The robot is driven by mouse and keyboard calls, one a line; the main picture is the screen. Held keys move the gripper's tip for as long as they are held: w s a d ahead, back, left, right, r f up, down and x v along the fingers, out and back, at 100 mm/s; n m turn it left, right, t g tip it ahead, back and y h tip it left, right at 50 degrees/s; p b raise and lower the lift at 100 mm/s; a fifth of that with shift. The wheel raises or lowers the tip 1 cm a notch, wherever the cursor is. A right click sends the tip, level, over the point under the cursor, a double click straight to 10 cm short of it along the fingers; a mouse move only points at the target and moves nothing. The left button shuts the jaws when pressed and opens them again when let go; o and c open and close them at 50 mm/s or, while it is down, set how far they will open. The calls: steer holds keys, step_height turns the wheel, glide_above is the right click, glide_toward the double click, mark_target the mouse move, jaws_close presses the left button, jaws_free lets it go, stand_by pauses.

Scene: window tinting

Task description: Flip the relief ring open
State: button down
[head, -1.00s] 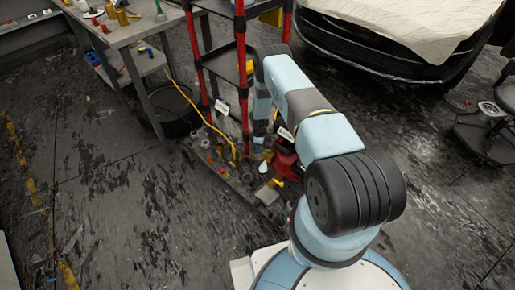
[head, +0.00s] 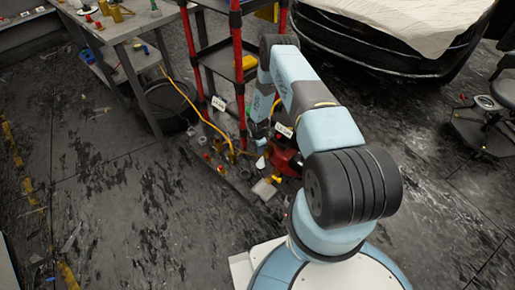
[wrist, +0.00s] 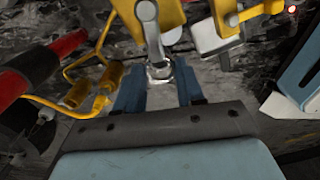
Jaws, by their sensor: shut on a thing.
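In the wrist view my gripper (wrist: 160,72) has its two blue fingers on either side of a small silver metal piece (wrist: 159,70). It appears to be the relief ring, but its outline is mostly hidden between the fingers. A silver lever (wrist: 149,28) with round pivots runs up from it in front of a yellow part (wrist: 126,12). In the head view my gripper reaches down beside a red machine (head: 284,158) on the floor; the fingertips and the ring are too small to make out there.
A red-post rack (head: 238,75) stands just behind my arm. A yellow hose (head: 190,103) runs down from the workbench (head: 115,32). Loose small parts (head: 215,158) lie left of the red machine. A covered car (head: 400,30) is at the back right. Floor at left is largely open.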

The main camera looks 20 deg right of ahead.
steer(key=shift+s+d, duration=0.1)
steer(key=shift+s, duration=0.1)
stand_by(0.3)
steer(key=c, duration=0.7)
jaws_free()
steer(key=shift+w, duration=0.1)
steer(key=shift+r, duration=0.15)
step_height(320, 180, up, 13)
steer(key=shift+r, duration=0.2)
